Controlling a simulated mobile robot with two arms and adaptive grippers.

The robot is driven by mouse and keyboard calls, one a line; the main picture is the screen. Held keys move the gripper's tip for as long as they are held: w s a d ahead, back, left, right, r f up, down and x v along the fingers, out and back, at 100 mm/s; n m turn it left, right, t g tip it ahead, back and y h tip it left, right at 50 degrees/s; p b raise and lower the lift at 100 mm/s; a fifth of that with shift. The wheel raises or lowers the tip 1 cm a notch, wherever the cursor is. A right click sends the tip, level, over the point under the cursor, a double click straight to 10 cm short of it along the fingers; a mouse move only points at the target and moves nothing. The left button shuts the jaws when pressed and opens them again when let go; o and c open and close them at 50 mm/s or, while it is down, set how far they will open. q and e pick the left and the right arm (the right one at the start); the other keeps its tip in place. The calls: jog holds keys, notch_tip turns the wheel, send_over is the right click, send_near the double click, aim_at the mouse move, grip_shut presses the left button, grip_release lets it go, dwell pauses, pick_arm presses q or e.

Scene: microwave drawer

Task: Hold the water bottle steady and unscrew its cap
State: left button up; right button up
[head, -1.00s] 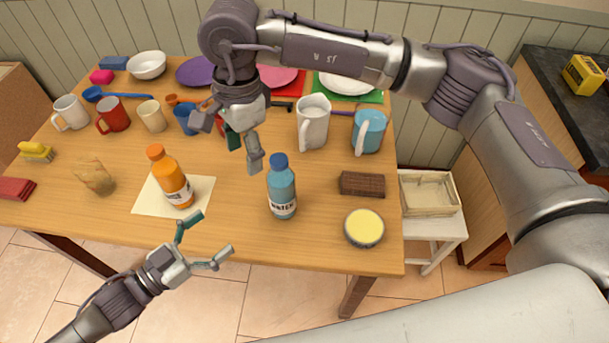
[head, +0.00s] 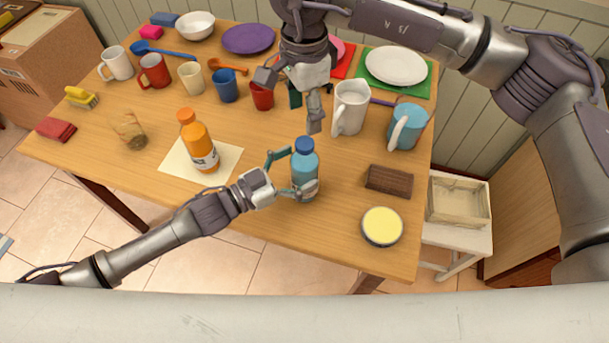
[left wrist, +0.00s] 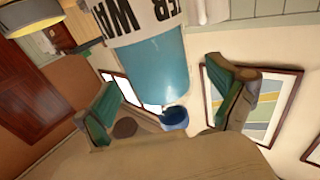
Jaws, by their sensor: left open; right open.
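The water bottle (head: 304,172) is blue with a dark blue cap (head: 304,145) and stands upright on the table. My left gripper (head: 297,171) is open, with its fingers on either side of the bottle's body; contact is unclear. In the left wrist view the bottle (left wrist: 155,65) shows upside down, its cap (left wrist: 174,118) lower, between my open left fingers (left wrist: 168,105). My right gripper (head: 292,100) is open and empty, pointing down above the table, behind the bottle and higher than its cap.
An orange bottle (head: 198,145) stands on a cream sheet (head: 228,158) left of the water bottle. Several cups stand behind.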

aim_at(305, 142)
pick_arm(q)
jog(key=shift+x, duration=0.85)
pick_arm(e)
jog(key=shift+d, duration=0.1)
pick_arm(q)
jog(key=shift+s, duration=0.1)
jog(key=c, duration=0.4)
grip_shut()
pick_arm(e)
jog(key=m, duration=3)
jog(key=shift+m, duration=0.3)
jog(key=m, duration=0.5)
jog(key=shift+f, duration=0.65)
notch_tip(305, 142, down, 7)
jog(key=shift+r, duration=0.1)
